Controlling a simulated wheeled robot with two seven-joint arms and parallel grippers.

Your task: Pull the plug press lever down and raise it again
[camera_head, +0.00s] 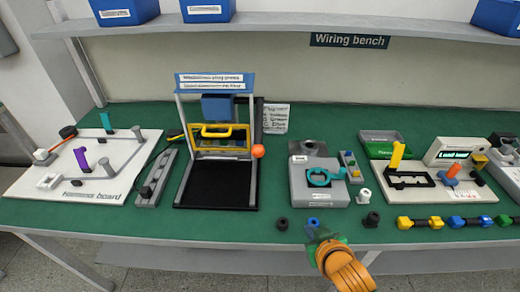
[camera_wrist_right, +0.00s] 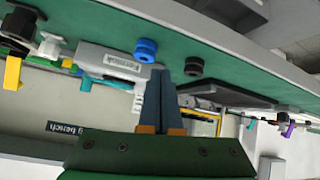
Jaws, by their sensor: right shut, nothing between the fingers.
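A press-like frame (camera_head: 180,150) with a blue sign on top stands left of centre on the bench. It has a blue block (camera_head: 216,107), a yellow guard (camera_head: 214,132) and a black base plate (camera_head: 216,186). An orange ball knob (camera_head: 258,151) sits at its right side, apparently the lever's end; the lever itself is hard to make out. My right gripper (camera_head: 316,232) is at the front bench edge, right of the press and apart from the knob. Its fingers are shut and empty in the wrist view (camera_wrist_right: 161,78). My left gripper is out of view.
A grey box with a teal part (camera_head: 320,177) stands right of the press. Small black (camera_head: 282,224) and blue (camera_head: 313,222) rings lie near the front edge by my gripper. A white board (camera_head: 85,175) lies at left. A shelf (camera_head: 290,24) runs above the back.

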